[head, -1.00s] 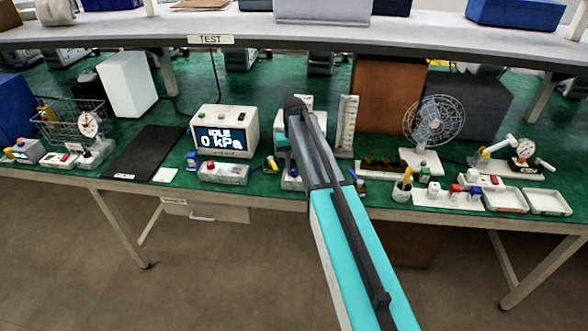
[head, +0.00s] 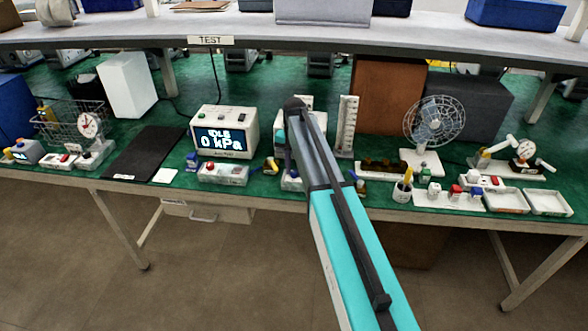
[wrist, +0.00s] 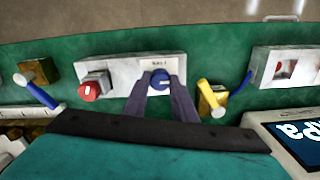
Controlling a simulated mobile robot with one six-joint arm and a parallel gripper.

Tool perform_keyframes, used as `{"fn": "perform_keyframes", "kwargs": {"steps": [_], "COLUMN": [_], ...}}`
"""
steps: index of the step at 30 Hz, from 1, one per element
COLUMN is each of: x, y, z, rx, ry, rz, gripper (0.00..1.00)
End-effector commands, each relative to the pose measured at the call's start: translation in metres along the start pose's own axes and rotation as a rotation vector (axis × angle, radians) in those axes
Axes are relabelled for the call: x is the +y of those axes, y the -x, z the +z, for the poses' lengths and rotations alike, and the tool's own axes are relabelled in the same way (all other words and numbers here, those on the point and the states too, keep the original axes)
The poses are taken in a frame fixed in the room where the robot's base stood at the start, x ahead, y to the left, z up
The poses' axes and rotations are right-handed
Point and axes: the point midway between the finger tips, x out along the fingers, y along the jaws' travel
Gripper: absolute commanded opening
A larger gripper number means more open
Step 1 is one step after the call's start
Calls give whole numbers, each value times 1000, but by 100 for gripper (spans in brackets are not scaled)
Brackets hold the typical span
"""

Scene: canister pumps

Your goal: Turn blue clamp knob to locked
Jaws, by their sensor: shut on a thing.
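The blue clamp knob (wrist: 159,79) shows in the wrist view on a light block (wrist: 121,68), below a small white label (wrist: 160,64) whose text is too small to read surely. My gripper (wrist: 160,83) is shut on the knob, with one dark finger on each side of it. A pale mark shows on the knob; I cannot tell which setting it points to. In the head view my arm hides the knob and the gripper's fingertips.
On the same block sits a red knob (wrist: 89,91). In the head view, a display box (head: 225,134) reading 0 kPa stands left of my arm, and a fan (head: 434,122) stands right.

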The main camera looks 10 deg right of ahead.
Motion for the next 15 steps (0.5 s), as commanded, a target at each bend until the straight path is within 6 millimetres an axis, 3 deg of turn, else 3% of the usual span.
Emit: {"fn": "perform_keyframes", "kwargs": {"steps": [6,7,9,15], "x": [0,0,0,0], "y": [1,1,1,0], "z": [0,0,0,0], "rx": [1,1,1,0], "ry": [-1,-1,0,1], "rz": [-1,-1,-1,0], "gripper": [2,30,41,43]}}
